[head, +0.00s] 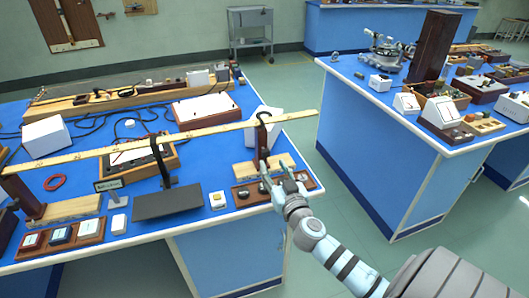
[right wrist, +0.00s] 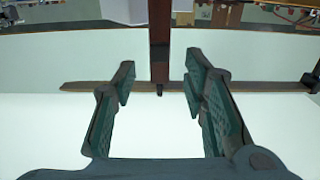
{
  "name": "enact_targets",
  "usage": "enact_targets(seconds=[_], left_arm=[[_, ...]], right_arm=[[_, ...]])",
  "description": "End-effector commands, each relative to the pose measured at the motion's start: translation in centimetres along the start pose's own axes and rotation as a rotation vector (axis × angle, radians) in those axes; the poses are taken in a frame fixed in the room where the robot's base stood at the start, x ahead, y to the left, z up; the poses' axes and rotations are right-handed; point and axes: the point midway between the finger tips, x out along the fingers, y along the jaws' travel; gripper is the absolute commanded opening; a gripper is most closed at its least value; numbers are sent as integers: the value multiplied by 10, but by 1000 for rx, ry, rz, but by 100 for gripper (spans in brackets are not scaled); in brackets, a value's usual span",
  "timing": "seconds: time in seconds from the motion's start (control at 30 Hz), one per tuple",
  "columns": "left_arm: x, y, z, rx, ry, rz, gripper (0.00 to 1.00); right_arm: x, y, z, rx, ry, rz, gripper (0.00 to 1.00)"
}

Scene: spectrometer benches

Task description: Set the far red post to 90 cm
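A long wooden metre rule (head: 190,134) spans the near blue bench. It rests on a red-brown post (head: 22,196) at the left and another red-brown post (head: 261,142) at the right, which has a dark hook at its top and a pale wooden base (head: 245,169). My right gripper (head: 278,178) is open and empty just in front of the right post's lower part. In the right wrist view, a red-brown post (right wrist: 160,42) stands beyond and between the open fingers (right wrist: 160,85), apart from them. The rule's scale is too small to read. My left gripper is out of view.
A dark sloped panel (head: 167,202) stands at the bench front, beside a small yellow-topped block (head: 217,200). A brown tray (head: 255,193) lies by my right gripper. White boxes (head: 262,122) stand behind the rule. Another blue bench (head: 370,115) is across the aisle.

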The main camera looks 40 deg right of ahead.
Motion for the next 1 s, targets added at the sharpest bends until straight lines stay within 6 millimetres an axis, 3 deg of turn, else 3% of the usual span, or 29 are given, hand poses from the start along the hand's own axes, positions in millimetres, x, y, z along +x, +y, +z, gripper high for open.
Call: enact_targets(seconds=[0.1,0.3,0.63,0.67,0.9,1.0], left_arm=[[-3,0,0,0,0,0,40],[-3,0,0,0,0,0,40],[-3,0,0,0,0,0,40],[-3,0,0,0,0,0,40],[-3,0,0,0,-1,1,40],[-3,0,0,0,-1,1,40]], right_arm=[[34,1,-1,1,1,4,40],[68,2,1,1,-1,4,40],[77,2,1,-1,-2,3,40],[76,2,1,-1,-2,3,38],[76,2,1,-1,-2,3,0],[76,2,1,-1,-2,3,0]])
